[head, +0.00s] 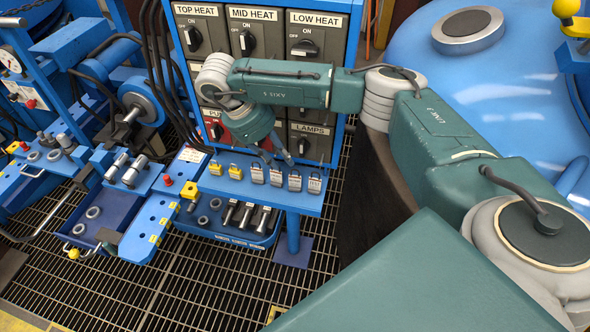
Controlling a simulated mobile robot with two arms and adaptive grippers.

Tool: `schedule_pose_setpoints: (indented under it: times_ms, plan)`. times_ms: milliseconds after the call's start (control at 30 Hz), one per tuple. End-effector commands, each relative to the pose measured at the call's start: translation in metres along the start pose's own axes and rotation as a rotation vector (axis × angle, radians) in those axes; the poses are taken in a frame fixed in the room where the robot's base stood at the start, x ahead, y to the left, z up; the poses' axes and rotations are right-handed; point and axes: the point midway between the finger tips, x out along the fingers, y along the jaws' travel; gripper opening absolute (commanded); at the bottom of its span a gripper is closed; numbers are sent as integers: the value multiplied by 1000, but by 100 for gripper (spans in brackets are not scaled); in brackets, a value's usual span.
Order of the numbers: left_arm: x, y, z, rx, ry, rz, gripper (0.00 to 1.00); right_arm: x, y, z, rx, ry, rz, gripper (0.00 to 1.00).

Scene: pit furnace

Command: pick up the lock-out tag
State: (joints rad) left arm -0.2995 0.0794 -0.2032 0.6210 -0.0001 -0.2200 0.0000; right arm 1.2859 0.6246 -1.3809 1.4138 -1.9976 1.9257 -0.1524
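My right gripper (276,157) hangs below its green wrist, just above the blue shelf in front of the switch panel. Its fingers look spread apart, with nothing seen between them. Below it, a row of small padlock-shaped pieces stands along the shelf (230,187). The left ones are yellow and the others grey and reddish. The rightmost piece (314,183) is pale with a reddish mark and may be the lock-out tag, but it is too small to be sure. My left gripper is not in view.
The switch panel (247,15) with black knobs stands directly behind the shelf. A blue tray (225,233) with metal parts lies below it. Blue machinery and a fixture bench (150,225) fill the left. A large blue vessel (500,75) stands right. Open floor grating (200,285) lies in front.

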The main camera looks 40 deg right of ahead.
Motion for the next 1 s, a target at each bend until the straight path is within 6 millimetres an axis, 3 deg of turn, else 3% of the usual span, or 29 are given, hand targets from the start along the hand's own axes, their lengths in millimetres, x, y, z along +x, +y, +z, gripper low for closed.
schedule_pose_setpoints:
  times_ms: [400,633,767,1000]
  plan:
    - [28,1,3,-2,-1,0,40,52,-1,0,-1,-2,1,26]
    - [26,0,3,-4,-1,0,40,52,-2,-1,-1,-3,0,26]
    - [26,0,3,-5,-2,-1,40,52,-2,-1,-1,-3,0,2]
    - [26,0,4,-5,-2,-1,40,52,-2,-1,-1,-3,0,0]
